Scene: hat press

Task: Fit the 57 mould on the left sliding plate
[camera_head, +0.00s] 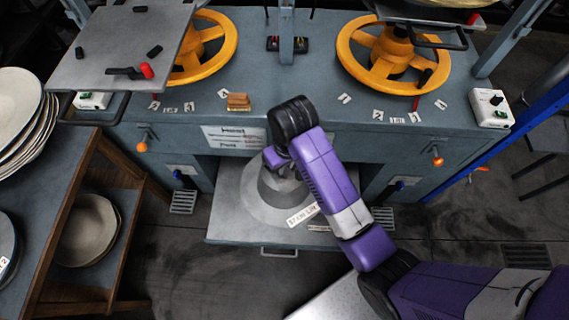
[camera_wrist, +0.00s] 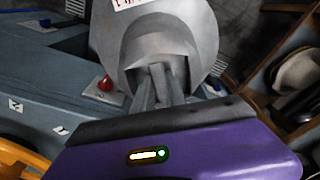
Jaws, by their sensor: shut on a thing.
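The 57 mould (camera_head: 258,204) is a grey hat form with a round crown and wide brim, at lower centre in the head view. A white label (camera_head: 302,215) on its brim seems to begin with 57. My gripper (camera_wrist: 157,84) is shut on a part of the mould's crown (camera_wrist: 150,32) in the wrist view. The mould is over a pulled-out grey drawer (camera_head: 222,228); I cannot tell whether it touches it. The left sliding plate (camera_head: 115,45) is a grey flat plate at upper left, bare of any mould, with black pins and a red-knobbed lever (camera_head: 146,71).
Two orange handwheels (camera_head: 222,62) (camera_head: 350,68) stand on the blue-grey press table (camera_head: 300,80), with a post (camera_head: 286,40) between them. A wooden shelf (camera_head: 85,180) with stacked pale hat forms is at left. A control box (camera_head: 490,108) sits at right.

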